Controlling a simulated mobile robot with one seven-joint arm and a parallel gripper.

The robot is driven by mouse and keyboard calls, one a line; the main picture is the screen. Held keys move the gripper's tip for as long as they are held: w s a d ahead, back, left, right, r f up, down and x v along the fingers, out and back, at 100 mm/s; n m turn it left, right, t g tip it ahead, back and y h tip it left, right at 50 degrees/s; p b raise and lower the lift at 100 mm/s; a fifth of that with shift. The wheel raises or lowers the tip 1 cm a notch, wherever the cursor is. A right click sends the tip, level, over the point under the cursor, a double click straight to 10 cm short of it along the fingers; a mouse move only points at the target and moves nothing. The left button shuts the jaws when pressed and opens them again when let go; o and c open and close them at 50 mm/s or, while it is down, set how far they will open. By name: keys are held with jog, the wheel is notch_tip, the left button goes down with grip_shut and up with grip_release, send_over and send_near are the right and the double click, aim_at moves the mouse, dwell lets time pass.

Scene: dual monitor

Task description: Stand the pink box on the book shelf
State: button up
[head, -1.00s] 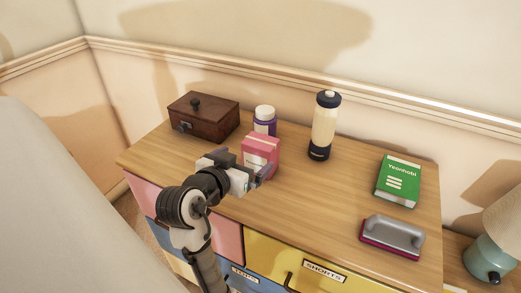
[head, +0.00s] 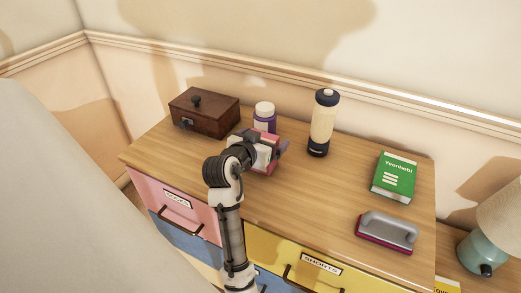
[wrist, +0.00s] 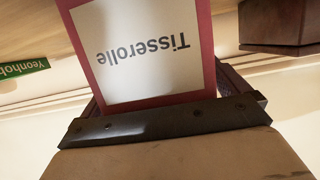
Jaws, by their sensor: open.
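The pink box (head: 270,137) stands on the wooden dresser top, mostly hidden behind my gripper (head: 265,150) in the head view. In the wrist view the pink box (wrist: 145,45) shows its white label, reading "Tisserolle" upside down. My gripper (wrist: 165,98) is open, with a dark finger on each side of the box and its palm close to the label face. I cannot tell whether the fingers touch the box. No book shelf is recognisable in these views.
A purple jar with a white lid (head: 264,115) stands just behind the box. A dark wooden chest (head: 205,112) is left, a bottle (head: 322,125) right. The dresser's middle is clear.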

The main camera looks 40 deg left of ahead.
jog(key=c, duration=1.2)
jog(key=shift+r, duration=0.1)
